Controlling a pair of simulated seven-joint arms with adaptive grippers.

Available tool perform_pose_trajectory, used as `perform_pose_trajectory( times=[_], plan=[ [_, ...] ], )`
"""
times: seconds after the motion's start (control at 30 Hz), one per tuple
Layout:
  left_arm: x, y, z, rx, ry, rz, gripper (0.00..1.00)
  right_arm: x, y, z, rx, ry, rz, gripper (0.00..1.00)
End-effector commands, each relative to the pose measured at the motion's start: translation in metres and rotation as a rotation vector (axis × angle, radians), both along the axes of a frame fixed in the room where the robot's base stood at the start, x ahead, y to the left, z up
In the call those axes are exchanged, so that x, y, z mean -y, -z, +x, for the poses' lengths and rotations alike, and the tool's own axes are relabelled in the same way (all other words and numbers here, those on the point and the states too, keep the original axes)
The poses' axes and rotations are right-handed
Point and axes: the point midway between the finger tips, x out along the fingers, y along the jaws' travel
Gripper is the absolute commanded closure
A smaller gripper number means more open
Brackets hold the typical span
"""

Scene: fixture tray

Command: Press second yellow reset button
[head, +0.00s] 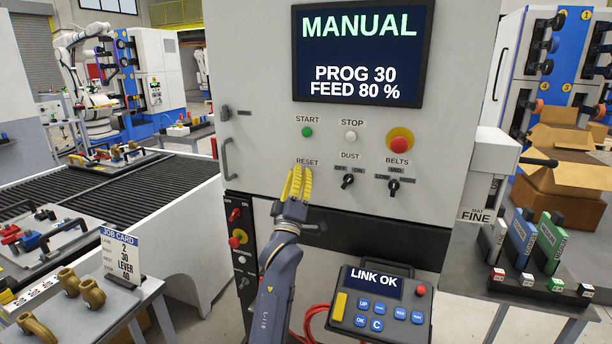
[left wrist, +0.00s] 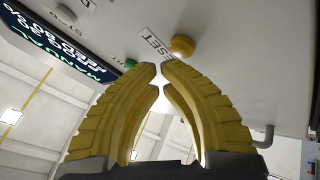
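The control panel (head: 262,140) has a RESET label (head: 307,162), with my left gripper (head: 302,170) right below it. The yellow fingers point up at the panel and hide the spot under the label in the head view. In the left wrist view the yellow reset button (left wrist: 182,46) shows beside its RESET label (left wrist: 157,43), just past the fingertips (left wrist: 160,72). The tips look close to the button but apart from it. The fingers are drawn together, with only a thin gap at the tips and nothing held. My right gripper is not in view.
A green START button (head: 307,132), a white STOP button (head: 351,137), a red knob (head: 400,140) and dark selector switches (head: 347,182) sit close around. A pendant (head: 377,305) with a yellow strip stands below right. A conveyor (head: 110,185) lies left.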

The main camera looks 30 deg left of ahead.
Motion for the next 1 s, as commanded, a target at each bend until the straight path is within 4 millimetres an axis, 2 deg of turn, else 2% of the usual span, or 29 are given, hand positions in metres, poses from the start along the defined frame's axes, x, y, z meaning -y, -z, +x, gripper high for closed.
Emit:
perform_pose_trajectory(
  times=[0.47,1.0],
  plan=[
    [0.001,0.001,-0.006,0.0,0.0,0.0,1.0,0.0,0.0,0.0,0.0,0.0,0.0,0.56],
    [0.009,0.001,-0.047,0.0,0.0,0.0,1.0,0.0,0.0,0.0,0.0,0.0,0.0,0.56]
  ],
)
